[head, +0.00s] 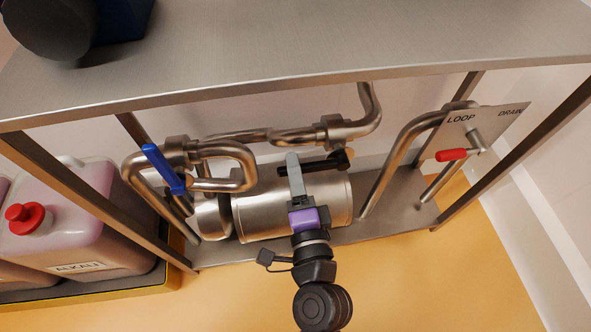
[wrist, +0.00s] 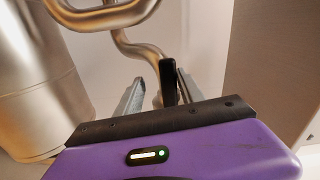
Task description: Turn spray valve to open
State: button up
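My gripper (head: 295,160) reaches up to the lever's left part. In the wrist view the lever (wrist: 168,80) stands between the two grey fingers of my gripper (wrist: 160,88), closer to the right one. A gap shows between the left finger and the lever, so the gripper is open. Whether the right finger touches the lever is unclear.
A blue-handled valve (head: 164,169) is on the left pipes. A red handle (head: 452,155) sits by the LOOP/DRAIN plate (head: 487,121) at right. The steel cylinder (head: 262,208) lies below the lever, and a steel shelf (head: 300,45) overhangs. An ALKALI canister (head: 90,225) stands at left.

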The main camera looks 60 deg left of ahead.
jog(key=v, duration=0.7)
jog(key=shift+d, duration=0.25)
dwell(0.5)
jog(key=w+d+n+t+h, duration=0.15)
jog(key=d+t+h, duration=0.25)
jog(key=d, duration=0.7)
jog(key=w+d+t+h, duration=0.2)
jog(key=d+t+h, duration=0.25)
jog(key=d, duration=0.65)
jog(key=s+d+r+n+h, duration=0.1)
jog(key=s+d+h, duration=0.3)
jog(key=s+d, duration=0.5)
jog(key=s+d+n+h, duration=0.1)
jog(key=s+d+h, duration=0.4)
jog(key=d, duration=0.6)
notch_tip(320, 180, up, 28)
jog(key=s+p, duration=0.1)
jog(key=p, duration=2.7)
jog(key=shift+y, duration=0.45)
